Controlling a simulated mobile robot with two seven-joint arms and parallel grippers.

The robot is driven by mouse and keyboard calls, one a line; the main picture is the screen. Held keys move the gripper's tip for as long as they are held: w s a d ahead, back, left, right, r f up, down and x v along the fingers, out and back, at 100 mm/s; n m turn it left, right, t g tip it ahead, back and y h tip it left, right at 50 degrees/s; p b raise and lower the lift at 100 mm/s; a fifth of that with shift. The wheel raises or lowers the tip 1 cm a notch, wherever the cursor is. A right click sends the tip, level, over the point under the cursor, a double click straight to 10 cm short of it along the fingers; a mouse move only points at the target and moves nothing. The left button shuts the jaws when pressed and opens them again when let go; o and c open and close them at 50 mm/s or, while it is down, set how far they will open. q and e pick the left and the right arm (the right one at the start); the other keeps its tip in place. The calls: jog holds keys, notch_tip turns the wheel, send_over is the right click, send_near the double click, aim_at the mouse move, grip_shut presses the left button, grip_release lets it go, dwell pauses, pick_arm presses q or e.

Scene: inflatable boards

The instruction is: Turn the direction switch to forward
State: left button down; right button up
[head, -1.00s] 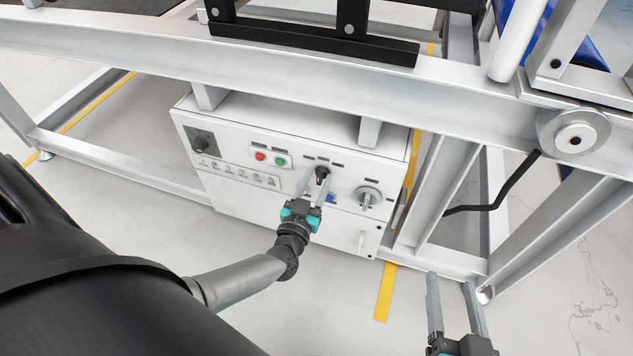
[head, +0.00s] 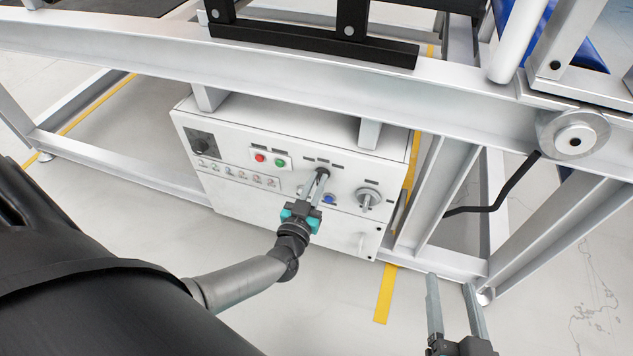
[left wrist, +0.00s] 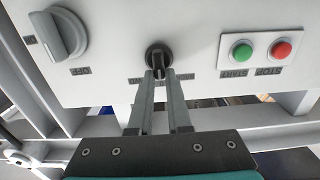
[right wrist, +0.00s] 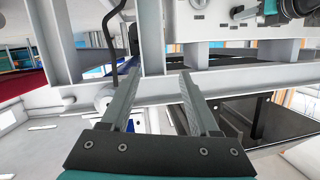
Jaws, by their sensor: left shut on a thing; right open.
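The direction switch is a small black rotary knob (head: 322,172) on the front of the white control box (head: 235,200). It also shows in the left wrist view (left wrist: 158,55), with small labels around it that are hard to read. Its handle appears in line with the middle label there. My left gripper (head: 319,182) is shut on the knob, one finger on each side, as the left wrist view also shows (left wrist: 159,80). My right gripper (head: 452,283) is open and empty, well to the lower right, apart from the box.
The box also carries a red button (head: 260,158), a green button (head: 281,162), a blue button (head: 329,198), a grey rotary switch (head: 368,199) and a black dial (head: 202,144). A white frame beam (head: 300,85) runs above the box. The floor in front is clear.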

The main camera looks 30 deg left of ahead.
pick_arm(q)
jog(key=shift+d+m+p, duration=0.1)
jog(key=shift+m+p, duration=0.5)
jog(key=shift+m, duration=0.1)
jog(key=shift+w+d+f+m+p, duration=0.15)
jog(key=shift+m+p, duration=0.35)
jog(key=shift+m, duration=0.75)
jog(key=shift+s+d+f+m+p, duration=0.15)
jog(key=shift+m+p, duration=0.35)
jog(key=shift+m, duration=0.8)
jog(key=shift+w+d+m+p, duration=0.15)
jog(key=shift+m+p, duration=0.35)
jog(key=shift+m, duration=0.75)
pick_arm(e)
jog(key=s+d+f+g+h, duration=0.1)
jog(key=s+d+g+h, duration=0.2)
jog(key=d+g, duration=0.4)
jog(key=shift+d+f+h, duration=0.35)
jog(key=shift+f+h, duration=0.05)
jog(key=shift+h, duration=0.1)
jog(key=shift+s, duration=0.2)
pick_arm(q)
jog(key=c, duration=0.9)
grip_release()
jog(key=shift+o, duration=0.2)
pick_arm(e)
jog(key=shift+d, duration=0.1)
